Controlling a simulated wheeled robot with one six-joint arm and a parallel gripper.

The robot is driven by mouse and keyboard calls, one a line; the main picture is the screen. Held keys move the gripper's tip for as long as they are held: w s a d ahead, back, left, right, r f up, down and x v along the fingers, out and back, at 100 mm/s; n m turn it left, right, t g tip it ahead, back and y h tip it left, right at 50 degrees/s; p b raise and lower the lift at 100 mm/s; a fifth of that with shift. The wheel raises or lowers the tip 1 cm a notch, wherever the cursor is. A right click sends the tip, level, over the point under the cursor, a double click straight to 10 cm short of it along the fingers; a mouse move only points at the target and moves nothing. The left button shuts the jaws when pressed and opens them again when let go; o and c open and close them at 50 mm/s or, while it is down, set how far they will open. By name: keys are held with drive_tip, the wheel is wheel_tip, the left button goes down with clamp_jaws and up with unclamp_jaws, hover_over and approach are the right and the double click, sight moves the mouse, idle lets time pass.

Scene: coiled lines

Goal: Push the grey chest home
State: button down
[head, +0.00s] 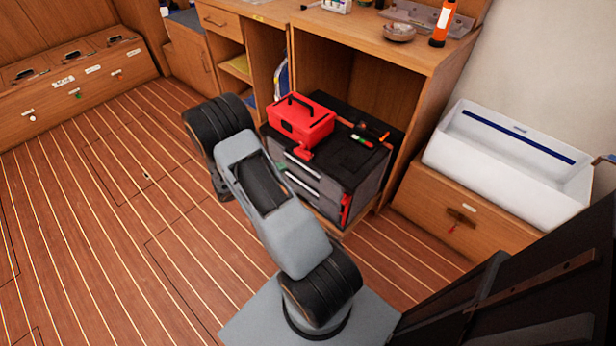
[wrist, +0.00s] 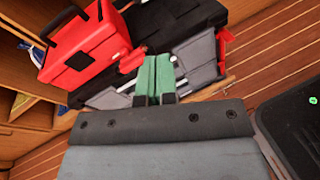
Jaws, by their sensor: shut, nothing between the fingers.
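The grey chest (head: 325,190), with a black top and grey drawer fronts, stands partly under the wooden counter and sticks out of the open bay (head: 345,80). A red toolbox (head: 300,120) sits on its top, beside small tools (head: 361,141). In the wrist view, the chest's grey front (wrist: 203,62) shows tilted behind my gripper (wrist: 163,58). Its green fingers are together and empty, at the chest's drawer front. I cannot tell if they touch it. In the head view my arm hides most of the gripper and the chest's left front.
A white bin (head: 515,150) stands on a wooden cabinet right of the bay. The counter above (head: 375,30) holds a dish and an orange flashlight (head: 443,22). A dark panel fills the lower right. The plank floor (head: 100,220) at left is clear.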

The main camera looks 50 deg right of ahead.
sight(313, 162)
wheel_tip(313, 162, down, 13)
drive_tip(key=w+d+n+t+h+b, duration=0.2)
drive_tip(key=n+t+h+b, duration=0.1)
drive_tip(key=n+t, duration=0.15)
drive_tip(key=shift+n+g, duration=0.25)
drive_tip(key=shift+n, duration=0.4)
drive_tip(key=d, duration=0.4)
drive_tip(key=d+b, duration=0.1)
drive_tip(key=d, duration=0.4)
drive_tip(key=d+b, duration=0.1)
drive_tip(key=d, duration=0.4)
drive_tip(key=shift+s, duration=0.25)
drive_tip(key=shift+a, duration=0.1)
